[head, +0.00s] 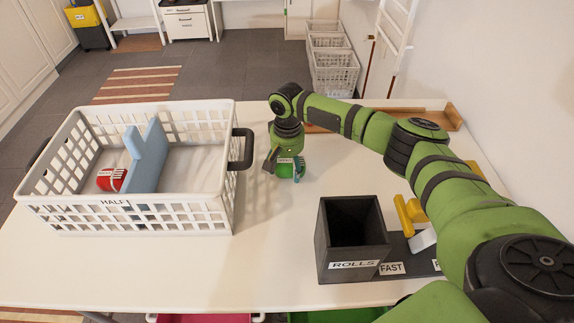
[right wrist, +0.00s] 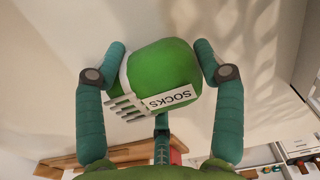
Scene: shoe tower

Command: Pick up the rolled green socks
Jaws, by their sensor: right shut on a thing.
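The rolled green socks (head: 285,170) carry a white label and are in my right gripper (head: 284,166) in the head view, over the table between the white basket and the black box. In the right wrist view the green roll (right wrist: 165,78) sits between the two fingers of my right gripper (right wrist: 160,75), with a label reading SOCKS. The fingers are shut on its two sides. I cannot tell whether the roll touches the table. My left gripper is not in view.
A white basket (head: 130,220) labelled HALF holds a red roll (head: 110,180) and a blue divider (head: 147,158). A black box (head: 350,250) labelled ROLLS stands at right, beside a FAST label (head: 391,268). A wooden tray (head: 440,118) lies behind my arm.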

